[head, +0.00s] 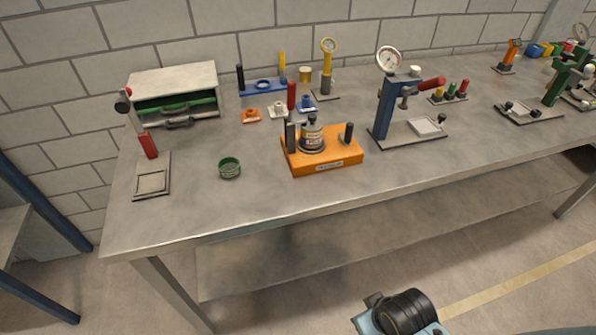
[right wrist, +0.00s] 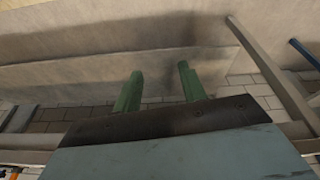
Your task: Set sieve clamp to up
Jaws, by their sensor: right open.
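An orange base (head: 327,163) with a small label stands near the front middle of the bench in the head view. It carries a round metal-and-dark piece (head: 312,138) between two dark upright posts; whether this is the sieve clamp I cannot tell. A small green ring-shaped cup (head: 229,168) sits on the bench to its left, apart from it. My right gripper (right wrist: 158,74) shows two green fingers apart with nothing between them, facing a plain pale surface in the right wrist view. It is away from the bench-top items. My left gripper is not in view.
A blue press (head: 385,110) with a gauge and red handle stands right of the orange base. A red-handled lever stand (head: 152,180) is at the left, a drawer box (head: 172,80) behind. Bare bench (head: 215,205) lies along the front edge.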

